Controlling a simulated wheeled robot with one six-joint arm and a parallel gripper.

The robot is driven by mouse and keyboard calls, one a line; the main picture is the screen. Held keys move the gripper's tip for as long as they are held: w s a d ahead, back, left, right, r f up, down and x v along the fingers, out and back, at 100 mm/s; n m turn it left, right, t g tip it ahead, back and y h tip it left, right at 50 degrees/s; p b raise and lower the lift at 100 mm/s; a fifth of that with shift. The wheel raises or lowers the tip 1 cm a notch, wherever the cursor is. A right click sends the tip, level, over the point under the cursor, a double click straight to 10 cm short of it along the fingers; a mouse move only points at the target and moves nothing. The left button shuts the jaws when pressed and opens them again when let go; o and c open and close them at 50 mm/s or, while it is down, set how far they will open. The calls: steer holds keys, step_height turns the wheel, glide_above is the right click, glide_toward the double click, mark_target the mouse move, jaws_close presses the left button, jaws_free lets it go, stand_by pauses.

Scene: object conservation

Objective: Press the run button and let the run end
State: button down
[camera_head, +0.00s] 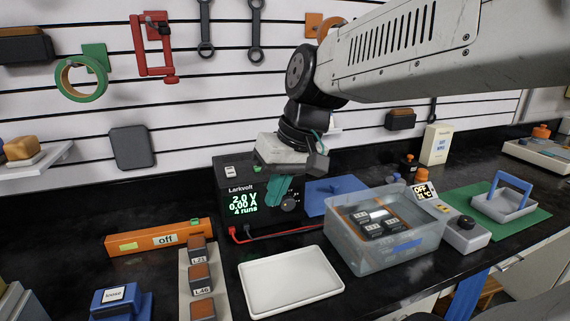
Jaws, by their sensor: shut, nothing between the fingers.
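A dark power supply (222,207) marked Larkvolt stands on the black bench by the wall. Its green display (243,203) reads 2.0 V, 0.00 A and 4 runs. A round dark knob (289,204) shows on its front, and a white rocker switch (230,170) on its top left. My gripper (284,194), with teal fingers, is shut and empty, pointing down in front of the supply's right part. It covers part of the front and top. I cannot make out a button labelled run, nor whether the fingers touch the supply.
A clear tub (385,255) holding dark blocks and a white tray (290,282) stand in front. A red lead (300,229) runs from the supply. Labelled blocks (201,279) and an orange bar marked off (160,238) lie left.

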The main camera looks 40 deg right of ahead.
steer(key=w+d+r+m+t, duration=0.2)
steer(key=w+d, duration=0.7)
steer(key=w, duration=0.2)
steer(key=w+d+r+m+t, duration=0.2)
steer(key=w+d+t, duration=0.1)
steer(key=w+d, duration=0.7)
steer(key=shift+w+r+t+y, duration=0.2)
steer(key=shift+w+t+y, duration=0.15)
steer(key=shift+w, duration=0.35)
steer(key=shift+f, duration=4.45)
steer(key=shift+f, duration=0.15)
steer(key=shift+f, duration=0.25)
